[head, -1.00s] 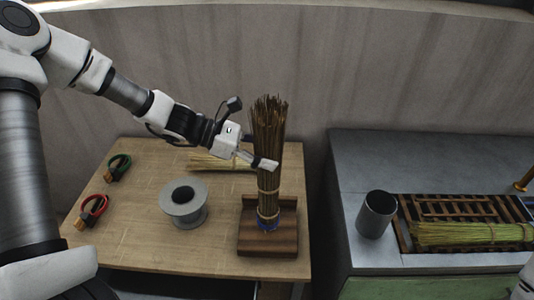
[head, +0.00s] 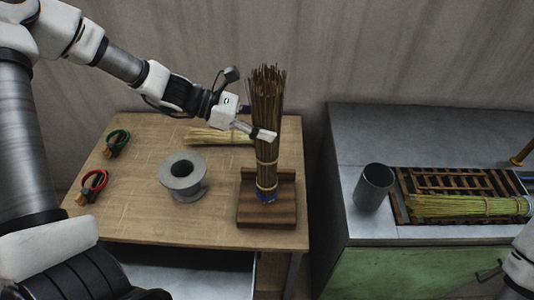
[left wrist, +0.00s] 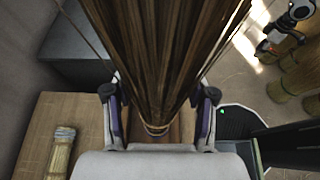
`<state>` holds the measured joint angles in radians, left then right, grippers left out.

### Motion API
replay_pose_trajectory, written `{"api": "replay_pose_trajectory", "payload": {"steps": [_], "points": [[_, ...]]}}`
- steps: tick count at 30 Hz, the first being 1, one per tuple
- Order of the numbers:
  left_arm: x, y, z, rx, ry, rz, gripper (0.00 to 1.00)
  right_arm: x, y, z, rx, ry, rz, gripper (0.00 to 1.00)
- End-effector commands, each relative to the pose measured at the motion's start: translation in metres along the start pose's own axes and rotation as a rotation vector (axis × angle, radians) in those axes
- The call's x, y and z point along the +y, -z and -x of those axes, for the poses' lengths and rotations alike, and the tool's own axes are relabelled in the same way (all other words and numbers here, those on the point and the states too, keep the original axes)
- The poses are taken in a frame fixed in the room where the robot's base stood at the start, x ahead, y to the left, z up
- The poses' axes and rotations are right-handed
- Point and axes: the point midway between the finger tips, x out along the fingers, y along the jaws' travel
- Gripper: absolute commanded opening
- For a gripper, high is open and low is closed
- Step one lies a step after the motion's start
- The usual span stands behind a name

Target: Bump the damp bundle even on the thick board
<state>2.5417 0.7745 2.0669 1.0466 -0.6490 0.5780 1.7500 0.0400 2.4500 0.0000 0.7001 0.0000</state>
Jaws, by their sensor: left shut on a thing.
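The brown damp bundle (head: 268,105) stands nearly upright, with a pale tie and a blue band near its foot. Its foot is over the thick wooden board (head: 266,214), in front of the board's low back edge; whether it touches the board I cannot tell. My left gripper (head: 268,136) is shut around the bundle at mid-height, coming from the left. In the left wrist view the bundle (left wrist: 155,60) fills the middle between the two fingers, and a tie shows low on it. My right gripper is not in view; only a white piece of the right arm shows at the lower right edge.
A grey spool (head: 183,178), green-handled (head: 117,142) and red-handled (head: 93,185) tools and a pale straw bundle (head: 215,137) lie on the wooden table (head: 140,215). On the right-hand counter (head: 370,130) are a metal cup (head: 373,186) and a greenish bundle (head: 465,206) on a slatted rack.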

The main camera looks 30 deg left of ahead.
Motion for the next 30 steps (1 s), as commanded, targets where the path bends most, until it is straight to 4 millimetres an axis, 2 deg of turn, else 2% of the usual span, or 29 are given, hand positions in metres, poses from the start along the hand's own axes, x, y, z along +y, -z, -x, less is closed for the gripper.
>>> {"api": "replay_pose_trajectory", "payload": {"steps": [1,21,30], "points": [[0.000,0.006,-0.003,0.000,0.000,0.000,0.31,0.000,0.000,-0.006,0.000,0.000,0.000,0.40],[0.000,0.043,-0.018,0.000,0.000,-0.001,0.31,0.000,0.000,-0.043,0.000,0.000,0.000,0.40],[0.000,0.034,-0.015,0.000,0.000,-0.001,0.31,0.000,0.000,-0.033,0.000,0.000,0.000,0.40]]}}
